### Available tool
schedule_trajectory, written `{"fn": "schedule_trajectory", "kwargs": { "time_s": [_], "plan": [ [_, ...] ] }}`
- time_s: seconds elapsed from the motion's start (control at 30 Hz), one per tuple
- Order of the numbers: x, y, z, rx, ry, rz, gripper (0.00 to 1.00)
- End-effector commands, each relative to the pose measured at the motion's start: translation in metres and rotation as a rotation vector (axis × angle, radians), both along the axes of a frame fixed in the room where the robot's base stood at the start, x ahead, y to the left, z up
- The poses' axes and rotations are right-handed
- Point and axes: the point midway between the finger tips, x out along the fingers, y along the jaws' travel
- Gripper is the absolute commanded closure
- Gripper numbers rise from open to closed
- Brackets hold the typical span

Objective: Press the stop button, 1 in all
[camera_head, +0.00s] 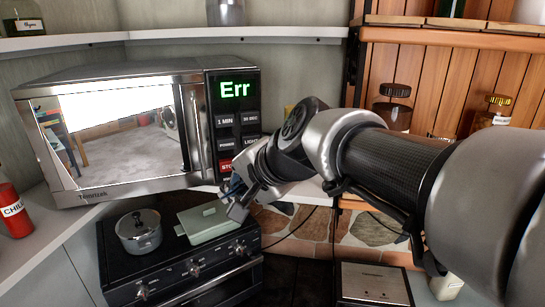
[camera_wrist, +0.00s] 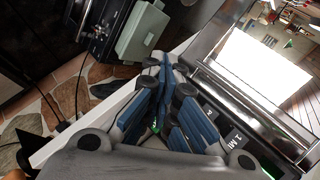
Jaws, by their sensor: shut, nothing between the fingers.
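The microwave (camera_head: 125,130) stands on the counter with its door shut and a green "Err" on its display (camera_head: 234,90). The red stop button (camera_head: 226,166) is low on its key panel, with its right part hidden by my gripper. My gripper (camera_head: 228,188) is shut and empty, at the lower part of the panel. I cannot tell whether it touches the panel. In the wrist view, its blue-padded fingers (camera_wrist: 168,66) lie beside the microwave's key panel (camera_wrist: 236,138); the stop button is not clearly visible there.
The stove (camera_head: 180,262) below holds a lidded pot (camera_head: 139,231) and a green box-shaped dish (camera_head: 208,221). A red chili bottle (camera_head: 14,210) stands left of the microwave. Shelves with jars (camera_head: 393,108) are at right. The door handle (camera_head: 196,128) is left of the keys.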

Motion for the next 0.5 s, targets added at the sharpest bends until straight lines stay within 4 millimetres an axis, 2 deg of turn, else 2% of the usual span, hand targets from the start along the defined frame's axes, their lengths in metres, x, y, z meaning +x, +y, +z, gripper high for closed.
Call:
{"fn": "schedule_trajectory", "kwargs": {
  "time_s": [0.2, 0.5],
  "plan": [
    [0.029, 0.012, 0.001, 0.000, 0.003, -0.001, 1.00],
    [0.050, 0.020, 0.000, 0.001, 0.001, 0.000, 1.00]
  ]
}}
